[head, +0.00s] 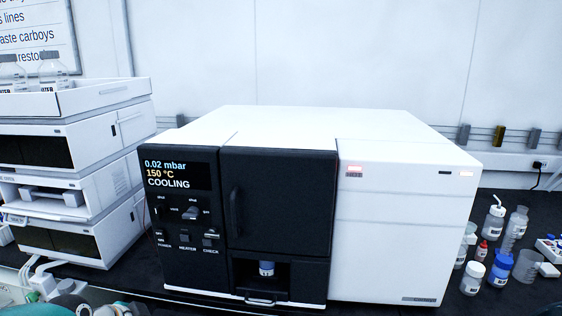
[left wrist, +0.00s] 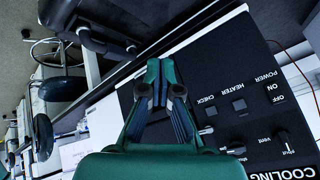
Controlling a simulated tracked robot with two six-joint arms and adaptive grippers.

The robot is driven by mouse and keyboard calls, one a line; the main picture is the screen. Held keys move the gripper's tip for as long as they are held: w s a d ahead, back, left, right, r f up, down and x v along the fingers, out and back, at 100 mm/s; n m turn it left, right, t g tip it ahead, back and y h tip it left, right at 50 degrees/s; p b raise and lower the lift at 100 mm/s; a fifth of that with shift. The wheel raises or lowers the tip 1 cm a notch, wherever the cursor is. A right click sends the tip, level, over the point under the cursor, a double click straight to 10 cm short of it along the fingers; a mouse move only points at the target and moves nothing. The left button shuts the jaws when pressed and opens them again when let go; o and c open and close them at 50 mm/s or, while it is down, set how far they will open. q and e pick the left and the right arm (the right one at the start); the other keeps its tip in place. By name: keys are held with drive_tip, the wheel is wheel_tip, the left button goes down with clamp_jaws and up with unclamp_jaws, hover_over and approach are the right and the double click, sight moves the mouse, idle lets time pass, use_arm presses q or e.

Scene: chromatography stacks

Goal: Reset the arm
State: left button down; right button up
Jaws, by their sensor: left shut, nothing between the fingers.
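My left gripper (left wrist: 160,72) shows in the left wrist view, its two teal fingers shut tip to tip with nothing between them. It hangs in front of the black control panel (left wrist: 235,110), beside the instrument's lower edge. Gaps cannot be judged exactly. In the head view, only teal and grey pieces of my left arm show at the bottom left edge. The white instrument (head: 390,220) has a black panel whose display (head: 178,175) reads 0.02 mbar, 150 °C, COOLING. Its black door (head: 280,200) looks closed. My right gripper is in neither view.
A blue-labelled vial (head: 266,268) stands in the recess below the door. Stacked white modules (head: 75,135) stand at the left, with bottles in the top tray. Several small bottles (head: 500,268) stand on the black bench at the right. A stool (left wrist: 55,55) shows below in the wrist view.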

use_arm(q)
drive_tip(key=s+d+f+n+g+p, duration=0.1)
drive_tip(key=s+d+f+n+g, duration=0.1)
drive_tip(key=s+d+f+n, duration=0.2)
drive_tip(key=s+d+f+n+g+h, duration=0.1)
drive_tip(key=s+d+f+n, duration=0.3)
drive_tip(key=s+f, duration=0.6)
drive_tip(key=s+d+f+n+g+p, duration=0.1)
drive_tip(key=s+d+f+n+g, duration=0.2)
drive_tip(key=s+f, duration=0.5)
wheel_tip(320, 180, down, 7)
drive_tip(key=d+n, duration=0.1)
drive_tip(key=d, duration=0.1)
drive_tip(key=shift+d+n+p, duration=0.3)
drive_tip(key=shift+d, duration=0.1)
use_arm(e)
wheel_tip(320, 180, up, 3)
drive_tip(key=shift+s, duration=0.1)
use_arm(q)
drive_tip(key=shift+r, duration=0.1)
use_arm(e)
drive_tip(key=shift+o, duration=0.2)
